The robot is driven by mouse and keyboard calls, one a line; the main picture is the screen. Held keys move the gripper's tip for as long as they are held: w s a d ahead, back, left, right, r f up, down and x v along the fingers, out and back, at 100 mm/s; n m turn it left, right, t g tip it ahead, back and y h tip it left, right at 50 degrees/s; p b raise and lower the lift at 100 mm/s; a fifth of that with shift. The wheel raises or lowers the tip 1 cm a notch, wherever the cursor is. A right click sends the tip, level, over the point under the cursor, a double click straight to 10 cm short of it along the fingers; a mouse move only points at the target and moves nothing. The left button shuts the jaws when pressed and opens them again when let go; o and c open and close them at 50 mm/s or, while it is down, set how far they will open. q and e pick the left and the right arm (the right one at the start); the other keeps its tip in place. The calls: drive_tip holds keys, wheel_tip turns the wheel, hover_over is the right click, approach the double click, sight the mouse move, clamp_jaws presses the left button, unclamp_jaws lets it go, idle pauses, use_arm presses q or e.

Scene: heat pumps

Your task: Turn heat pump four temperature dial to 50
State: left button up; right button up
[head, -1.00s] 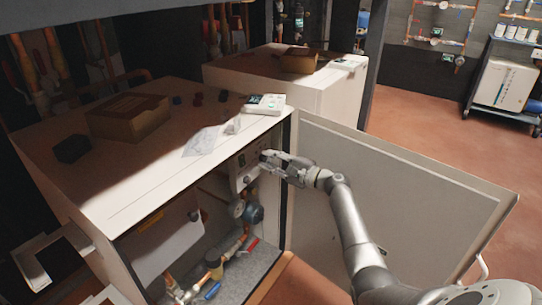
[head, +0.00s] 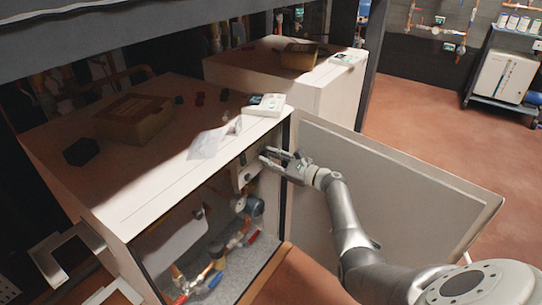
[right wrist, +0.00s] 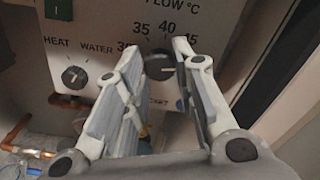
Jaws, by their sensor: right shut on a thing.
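The flow temperature dial (right wrist: 160,66) is a dark round knob on the grey control panel (right wrist: 100,30), under "FLOW °C". The marks 35, 40 and 45 can be read around it. A pale pointer line on the knob points to the right; the mark it meets is hidden by a finger. My right gripper (right wrist: 163,52) has its two fingers on either side of the knob, shut on it. In the head view the right gripper (head: 272,156) reaches into the open cabinet (head: 170,215) at the panel (head: 245,172). My left gripper is not in view.
A second knob (right wrist: 75,77) marked HEAT and WATER sits left of the dial. The open cabinet door (head: 390,190) stands right of my gripper. Pipes and valves (head: 215,265) fill the cabinet's lower part. A cardboard box (head: 135,118) and a white controller (head: 265,104) lie on top.

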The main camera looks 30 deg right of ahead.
drive_tip(key=shift+f+m, duration=0.1)
drive_tip(key=shift+m, duration=0.2)
idle(0.4)
drive_tip(key=o, duration=1.1)
drive_tip(key=shift+d, duration=0.1)
drive_tip(key=shift+c, duration=0.2)
drive_tip(key=v, duration=1.2)
